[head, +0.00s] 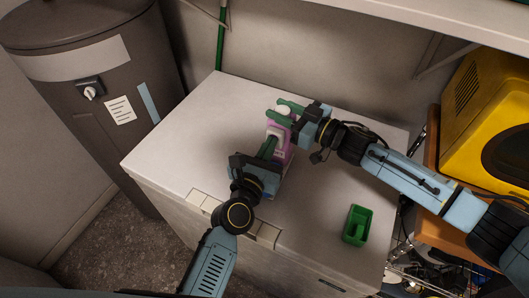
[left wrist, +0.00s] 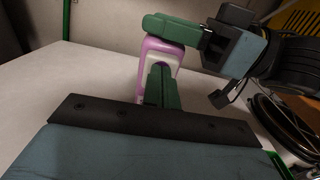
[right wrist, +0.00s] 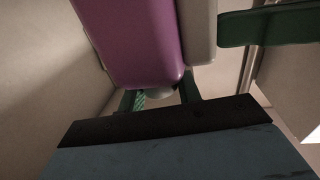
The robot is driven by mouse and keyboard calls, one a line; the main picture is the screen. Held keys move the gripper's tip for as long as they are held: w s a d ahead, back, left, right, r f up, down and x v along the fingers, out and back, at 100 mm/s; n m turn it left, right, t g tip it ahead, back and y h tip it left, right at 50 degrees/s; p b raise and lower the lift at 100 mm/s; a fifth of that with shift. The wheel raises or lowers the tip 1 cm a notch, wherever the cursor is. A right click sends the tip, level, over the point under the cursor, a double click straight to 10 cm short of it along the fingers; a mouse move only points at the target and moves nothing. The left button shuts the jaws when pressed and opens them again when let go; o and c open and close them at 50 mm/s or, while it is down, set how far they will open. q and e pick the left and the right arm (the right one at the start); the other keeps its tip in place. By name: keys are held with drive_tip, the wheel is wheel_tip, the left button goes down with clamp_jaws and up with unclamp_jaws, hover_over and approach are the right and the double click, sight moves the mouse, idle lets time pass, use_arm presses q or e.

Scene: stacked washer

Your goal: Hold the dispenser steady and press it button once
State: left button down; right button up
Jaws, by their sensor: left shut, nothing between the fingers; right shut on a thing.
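The purple and white dispenser (head: 275,131) stands on the white machine top. My right gripper (head: 278,109) is shut on its upper end, coming from the right. In the right wrist view the purple body (right wrist: 130,40) and white front (right wrist: 198,30) show, with a pale cap (right wrist: 160,92) between my green fingers. My left gripper (head: 269,144) is shut and empty, its fingertips at the dispenser's front; in the left wrist view the closed fingers (left wrist: 162,85) cover part of the white front (left wrist: 158,58). I cannot tell whether they touch it. The button is hidden.
A green open box (head: 357,226) sits at the right front of the white machine top (head: 200,130). A dark cylindrical tank (head: 85,80) stands at the left. A yellow appliance (head: 480,120) is at the right. The machine top left of the dispenser is clear.

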drive_tip(key=shift+s+a+f, duration=0.2)
drive_tip(key=shift+s+a, duration=0.35)
drive_tip(key=shift+w+d, duration=0.3)
use_arm(q)
drive_tip(key=v, duration=1.4)
use_arm(e)
drive_tip(key=o, duration=1.3)
drive_tip(key=shift+c, duration=0.2)
drive_tip(key=v, duration=1.2)
use_arm(q)
drive_tip(key=shift+s, duration=0.1)
